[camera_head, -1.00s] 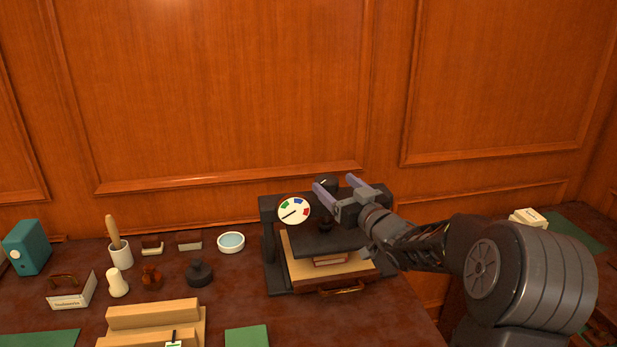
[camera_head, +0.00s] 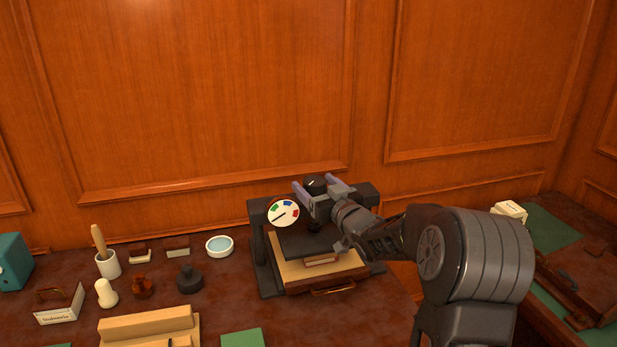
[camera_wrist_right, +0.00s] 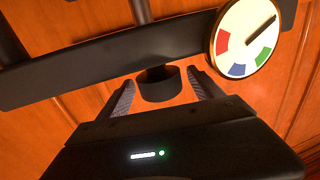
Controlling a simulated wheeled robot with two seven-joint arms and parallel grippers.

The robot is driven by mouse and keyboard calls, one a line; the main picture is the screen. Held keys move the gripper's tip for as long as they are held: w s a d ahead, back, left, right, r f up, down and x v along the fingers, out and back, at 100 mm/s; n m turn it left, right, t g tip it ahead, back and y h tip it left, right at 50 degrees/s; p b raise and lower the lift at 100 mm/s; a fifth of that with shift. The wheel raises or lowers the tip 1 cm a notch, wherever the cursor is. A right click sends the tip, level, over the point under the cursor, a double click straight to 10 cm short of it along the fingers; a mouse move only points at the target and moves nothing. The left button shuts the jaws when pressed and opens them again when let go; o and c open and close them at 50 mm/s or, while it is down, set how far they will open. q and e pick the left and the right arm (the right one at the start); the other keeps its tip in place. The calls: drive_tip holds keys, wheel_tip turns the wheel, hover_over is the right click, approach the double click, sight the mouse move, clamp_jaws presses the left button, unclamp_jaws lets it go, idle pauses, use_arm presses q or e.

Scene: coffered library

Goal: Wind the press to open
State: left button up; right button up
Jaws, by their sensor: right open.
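The black press (camera_head: 264,262) stands on the desk, with a wooden board and a small reddish book (camera_head: 322,261) under its dark platen (camera_head: 300,243). A round dial (camera_head: 284,213) with red, blue and green marks is on its front; it also shows in the right wrist view (camera_wrist_right: 245,38). The dark knob (camera_head: 316,185) sits at the top of the press. My right gripper (camera_head: 314,188) is open, its fingers on either side of the knob. In the right wrist view the knob (camera_wrist_right: 158,84) lies between the fingertips; contact cannot be told. My left gripper is not in view.
Left of the press are a white dish (camera_head: 219,246), a black weight (camera_head: 189,279), a cup with a wooden tool (camera_head: 107,264) and several stamps. A stepped wooden block (camera_head: 150,325) stands at the front. A panelled wall rises behind the desk.

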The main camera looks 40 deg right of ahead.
sight(309, 179)
drive_tip(key=w, duration=0.4)
drive_tip(key=shift+d+p, duration=0.3)
drive_tip(key=shift+p, duration=0.05)
drive_tip(key=c, duration=1.4)
